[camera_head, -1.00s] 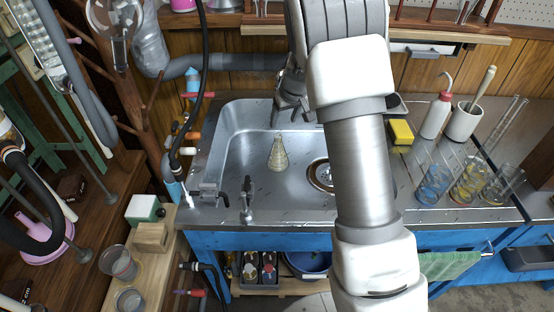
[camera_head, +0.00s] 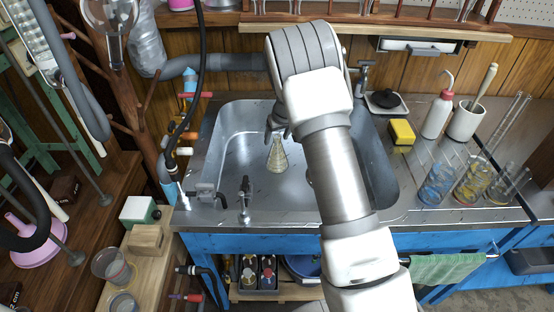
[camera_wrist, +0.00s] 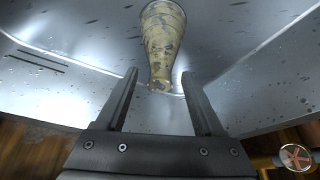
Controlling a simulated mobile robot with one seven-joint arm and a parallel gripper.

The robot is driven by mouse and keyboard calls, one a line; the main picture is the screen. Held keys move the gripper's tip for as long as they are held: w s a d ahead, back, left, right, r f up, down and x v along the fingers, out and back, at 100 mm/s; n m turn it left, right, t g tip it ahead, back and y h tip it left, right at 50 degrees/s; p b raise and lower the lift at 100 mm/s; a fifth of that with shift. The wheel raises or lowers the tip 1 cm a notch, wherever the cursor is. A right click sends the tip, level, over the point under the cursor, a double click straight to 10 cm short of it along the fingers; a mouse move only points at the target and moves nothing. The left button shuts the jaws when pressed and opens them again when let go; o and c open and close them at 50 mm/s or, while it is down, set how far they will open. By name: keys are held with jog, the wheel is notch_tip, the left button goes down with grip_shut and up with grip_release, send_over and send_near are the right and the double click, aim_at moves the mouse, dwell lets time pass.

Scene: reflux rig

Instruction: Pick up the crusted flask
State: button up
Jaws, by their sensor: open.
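The crusted flask (camera_head: 277,157) is a conical glass flask with a yellowish, patchy crust, standing upright in the steel sink. In the wrist view the flask (camera_wrist: 163,40) shows its narrow neck end toward me, lined up between my fingertips, with space on both sides. My gripper (camera_head: 277,130) is at the flask's neck, just behind and above it, partly hidden by my arm. In the wrist view my gripper (camera_wrist: 160,73) is open and empty. I cannot tell how far the neck reaches between the fingers.
The sink (camera_head: 225,160) has raised walls around the flask, and a tap (camera_head: 245,198) stands at its front edge. A yellow sponge (camera_head: 402,132), a wash bottle (camera_head: 438,115) and several glass vessels stand on the right counter. A black hose (camera_head: 200,80) hangs at left.

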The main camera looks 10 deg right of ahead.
grip_shut()
dwell(1.4)
